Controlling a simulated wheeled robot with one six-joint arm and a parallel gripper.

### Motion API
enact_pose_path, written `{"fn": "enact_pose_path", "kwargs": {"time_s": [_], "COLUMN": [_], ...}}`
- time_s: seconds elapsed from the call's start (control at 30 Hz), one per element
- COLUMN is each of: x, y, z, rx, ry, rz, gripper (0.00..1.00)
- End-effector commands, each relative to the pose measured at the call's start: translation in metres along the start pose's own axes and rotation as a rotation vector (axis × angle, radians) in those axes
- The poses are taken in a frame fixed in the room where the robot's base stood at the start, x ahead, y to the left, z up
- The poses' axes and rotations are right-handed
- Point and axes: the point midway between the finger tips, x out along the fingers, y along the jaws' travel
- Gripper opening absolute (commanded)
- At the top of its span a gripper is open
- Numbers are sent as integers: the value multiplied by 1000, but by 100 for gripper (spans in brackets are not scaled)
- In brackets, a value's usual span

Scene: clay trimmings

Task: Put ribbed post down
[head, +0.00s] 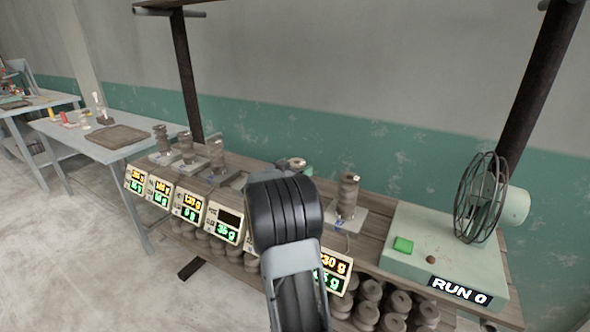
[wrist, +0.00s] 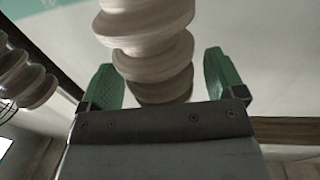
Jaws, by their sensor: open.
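A grey-brown ribbed post (wrist: 150,40) stands between the two green fingers of my gripper (wrist: 163,80) in the wrist view. The fingers are open, with a visible gap on the right side; on the left the post is close to the finger. In the head view my dark arm link covers the gripper and most of this spot; only the top of a post (head: 297,163) shows behind it. I cannot see what is under the post. Another ribbed post (head: 347,196) stands upright on a pale plate to the right, and also shows at the left of the wrist view (wrist: 26,75).
Several more posts (head: 217,157) stand on scales to the left; one scale plate (head: 236,181) is bare. Lit gram displays (head: 187,206) line the bench front. A green-button console (head: 420,262) with a caged fan (head: 481,198) is at right. Ribbed pieces (head: 396,303) lie below.

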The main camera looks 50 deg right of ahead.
Motion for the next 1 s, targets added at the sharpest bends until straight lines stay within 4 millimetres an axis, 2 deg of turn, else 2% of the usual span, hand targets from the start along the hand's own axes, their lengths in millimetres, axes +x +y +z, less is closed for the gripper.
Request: {"fn": "enact_pose_path", "kwargs": {"time_s": [0.17, 0.23, 0.7, 1.0], "x": [0, -6, -92, -118], "y": [0, 0, -1, 0], "z": [-5, -4, -4, -4], "rx": [1, 0, 1, 0], "ry": [1, 0, 0, 0], "rz": [0, -2, -3, -2], "gripper": [88, 88, 88, 88]}}
